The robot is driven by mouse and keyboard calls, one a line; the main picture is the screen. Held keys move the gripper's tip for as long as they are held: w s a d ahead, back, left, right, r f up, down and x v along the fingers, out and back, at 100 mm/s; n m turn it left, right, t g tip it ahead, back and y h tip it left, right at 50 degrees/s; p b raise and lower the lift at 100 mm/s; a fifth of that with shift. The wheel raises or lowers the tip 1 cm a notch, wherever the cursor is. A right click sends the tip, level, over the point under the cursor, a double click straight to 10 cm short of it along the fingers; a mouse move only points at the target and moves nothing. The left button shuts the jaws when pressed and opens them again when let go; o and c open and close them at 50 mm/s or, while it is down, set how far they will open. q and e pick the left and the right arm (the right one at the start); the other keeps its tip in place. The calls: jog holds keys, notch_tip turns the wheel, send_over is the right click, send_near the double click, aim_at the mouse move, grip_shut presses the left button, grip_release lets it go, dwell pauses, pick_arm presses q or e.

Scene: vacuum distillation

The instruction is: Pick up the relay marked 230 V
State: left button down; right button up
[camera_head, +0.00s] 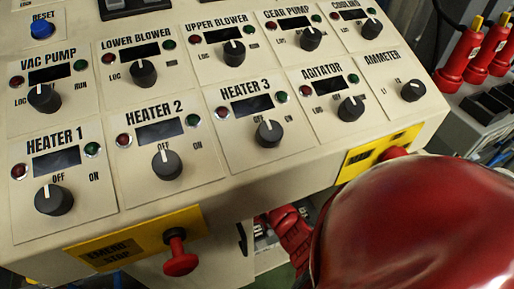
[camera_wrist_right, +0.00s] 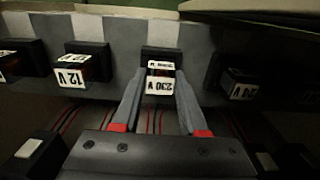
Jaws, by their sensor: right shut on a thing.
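The relay marked 230 V (camera_wrist_right: 161,84) is a black block with a white label. The label reads upside down in the right wrist view. It sits in the middle of a row on a grey rail. My right gripper (camera_wrist_right: 160,88) is shut on it, with one grey finger along each side. The relay's base is in shadow, so I cannot tell whether it is clear of its seat. In the head view my red right arm covers the lower right, and the relay is hidden. My left gripper is not in view.
A 12 V relay (camera_wrist_right: 76,70) stands left of the gripped one, and another relay (camera_wrist_right: 240,84) to the right. The control panel (camera_head: 225,178) fills the head view, with a red emergency-stop knob (camera_head: 180,262) at its front edge.

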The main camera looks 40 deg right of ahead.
grip_shut()
jog(key=shift+r, duration=0.1)
